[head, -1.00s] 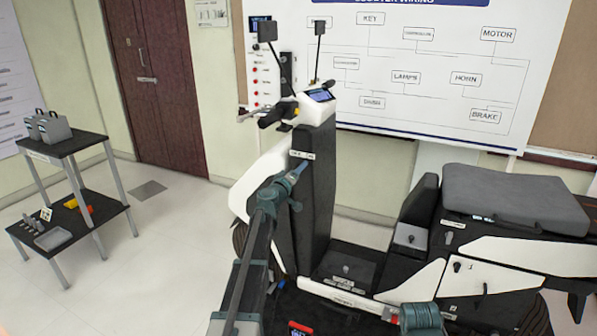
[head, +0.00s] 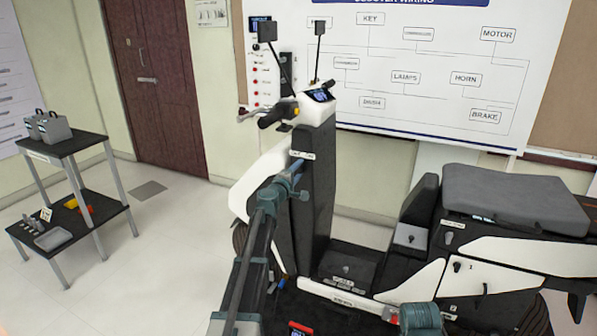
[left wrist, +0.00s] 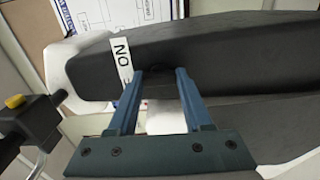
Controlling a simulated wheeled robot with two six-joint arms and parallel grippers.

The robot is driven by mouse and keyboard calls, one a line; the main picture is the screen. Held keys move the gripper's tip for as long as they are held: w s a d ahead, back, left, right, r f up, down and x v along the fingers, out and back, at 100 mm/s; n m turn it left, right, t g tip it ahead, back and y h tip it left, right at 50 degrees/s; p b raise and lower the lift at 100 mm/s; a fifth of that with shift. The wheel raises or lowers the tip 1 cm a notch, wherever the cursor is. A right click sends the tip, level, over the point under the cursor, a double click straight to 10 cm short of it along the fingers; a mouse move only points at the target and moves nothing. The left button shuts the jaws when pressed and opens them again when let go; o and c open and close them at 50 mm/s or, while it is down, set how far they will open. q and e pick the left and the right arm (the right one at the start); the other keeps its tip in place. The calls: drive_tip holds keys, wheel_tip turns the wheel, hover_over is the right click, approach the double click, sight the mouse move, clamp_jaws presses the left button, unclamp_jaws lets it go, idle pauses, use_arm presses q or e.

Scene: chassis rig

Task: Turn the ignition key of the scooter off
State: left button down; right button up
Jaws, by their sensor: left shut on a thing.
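The scooter (head: 380,270) stands at centre and right, with its dark front column (head: 314,200) upright. My left gripper (head: 297,165) is at the upper part of this column, just below a small white label (head: 303,155). The left wrist view shows its two blue fingers (left wrist: 157,84) reaching the dark panel beside a white label reading "ON" (left wrist: 121,62). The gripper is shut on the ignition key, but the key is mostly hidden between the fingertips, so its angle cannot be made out.
The handlebar grip (head: 274,116) and display (head: 320,95) are above my left gripper; a yellow button (left wrist: 15,101) shows in the left wrist view. The seat (head: 515,197) is at right. A two-shelf trolley (head: 70,146) stands at left, with free floor between.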

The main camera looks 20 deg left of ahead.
idle(0.5)
use_arm(q)
drive_tip(key=shift+c, duration=1.6)
unclamp_jaws()
drive_tip(key=shift+s, duration=0.1)
drive_tip(key=s, duration=1.3)
drive_tip(key=shift+s, duration=0.35)
